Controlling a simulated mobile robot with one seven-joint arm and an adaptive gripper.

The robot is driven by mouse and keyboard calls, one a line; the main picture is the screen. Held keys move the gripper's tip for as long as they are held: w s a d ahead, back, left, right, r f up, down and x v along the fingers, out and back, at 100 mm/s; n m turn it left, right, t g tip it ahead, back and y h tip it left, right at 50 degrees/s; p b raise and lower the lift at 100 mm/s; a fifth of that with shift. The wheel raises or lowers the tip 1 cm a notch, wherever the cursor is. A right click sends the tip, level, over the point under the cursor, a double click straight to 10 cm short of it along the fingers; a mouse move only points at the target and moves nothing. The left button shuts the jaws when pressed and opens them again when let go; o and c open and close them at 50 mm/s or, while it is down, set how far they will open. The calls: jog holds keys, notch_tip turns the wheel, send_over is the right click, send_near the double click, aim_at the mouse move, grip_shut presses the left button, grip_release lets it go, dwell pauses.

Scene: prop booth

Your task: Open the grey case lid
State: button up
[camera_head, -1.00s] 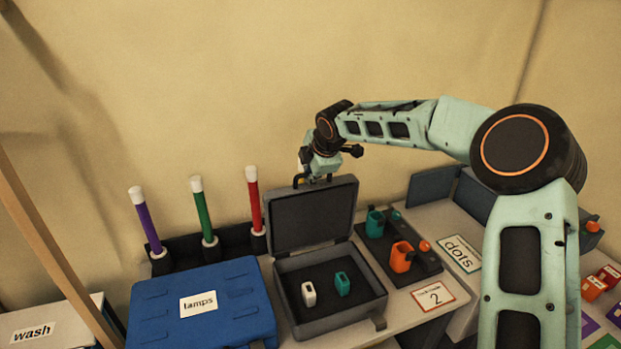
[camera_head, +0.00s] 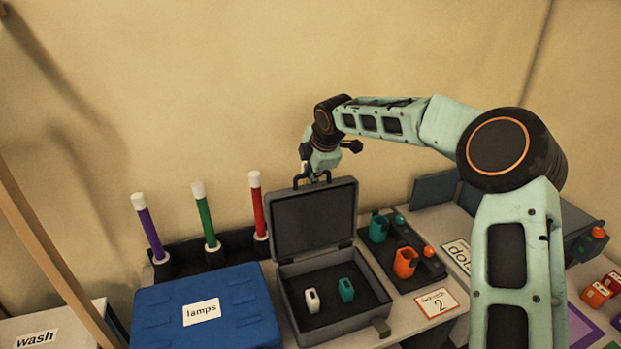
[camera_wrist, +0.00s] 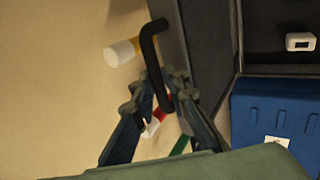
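The grey case (camera_head: 340,327) stands on the table, with its lid (camera_head: 313,221) raised about upright at the back. The lid's black handle (camera_head: 312,180) is on its upper edge. My gripper (camera_head: 314,178) is at this handle. In the wrist view the handle (camera_wrist: 152,55) passes between the fingertips of my gripper (camera_wrist: 160,90), which close in on it from both sides. Exact contact is hard to see. Inside the case are a white piece (camera_head: 312,300) and a teal piece (camera_head: 346,290), both standing upright.
A blue case labelled "lamps" (camera_head: 235,325) is to the left. Purple (camera_head: 149,228), green (camera_head: 207,221) and red (camera_head: 257,210) sticks stand behind it. A dark tray with a teal cup (camera_head: 378,230) and an orange cup (camera_head: 405,262) is to the right. The wall is behind.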

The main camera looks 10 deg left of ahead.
jog(key=shift+s+d, duration=0.1)
jog(key=shift+s, duration=0.1)
jog(key=shift+f, duration=0.2)
jog(key=shift+s, duration=0.1)
jog(key=v, duration=1.2)
jog(key=shift+r, duration=0.1)
